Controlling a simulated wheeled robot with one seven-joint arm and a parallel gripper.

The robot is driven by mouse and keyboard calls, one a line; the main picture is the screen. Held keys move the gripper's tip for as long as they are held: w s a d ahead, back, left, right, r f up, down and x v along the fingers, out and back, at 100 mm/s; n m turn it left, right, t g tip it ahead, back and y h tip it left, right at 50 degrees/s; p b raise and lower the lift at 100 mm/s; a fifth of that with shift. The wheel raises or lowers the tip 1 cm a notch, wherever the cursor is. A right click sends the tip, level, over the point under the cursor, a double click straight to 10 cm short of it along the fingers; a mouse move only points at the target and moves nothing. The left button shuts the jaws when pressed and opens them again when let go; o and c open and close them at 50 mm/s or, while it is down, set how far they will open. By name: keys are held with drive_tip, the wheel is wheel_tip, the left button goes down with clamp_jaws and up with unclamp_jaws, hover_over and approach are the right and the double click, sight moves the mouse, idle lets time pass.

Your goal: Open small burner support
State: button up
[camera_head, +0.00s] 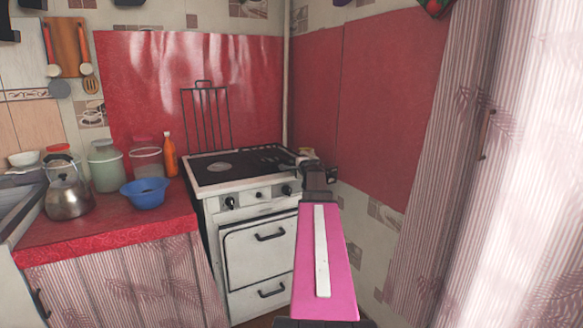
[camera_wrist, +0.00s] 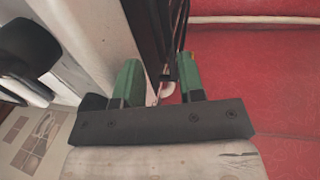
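The white stove (camera_head: 258,225) has a dark top. One wire burner support (camera_head: 207,118) stands upright at the back left of the top. Another dark support (camera_head: 262,158) appears to lie flat on the right part; its bars are hard to separate. My gripper (camera_head: 305,157) is at the right edge of the stove top, partly hidden by my arm. In the wrist view my green fingers (camera_wrist: 160,82) are apart, with dark bars (camera_wrist: 165,35) between or just beyond them. Contact cannot be told.
A red counter (camera_head: 110,232) left of the stove holds a blue bowl (camera_head: 145,193), a kettle (camera_head: 68,194), jars and an orange bottle (camera_head: 169,156). A red-panelled wall (camera_head: 370,110) is close on the right, with a striped curtain (camera_head: 435,160) nearer me.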

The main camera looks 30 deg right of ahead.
drive_tip(key=x, duration=0.3)
drive_tip(key=shift+w+f, duration=0.1)
drive_tip(key=shift+w, duration=0.15)
clamp_jaws()
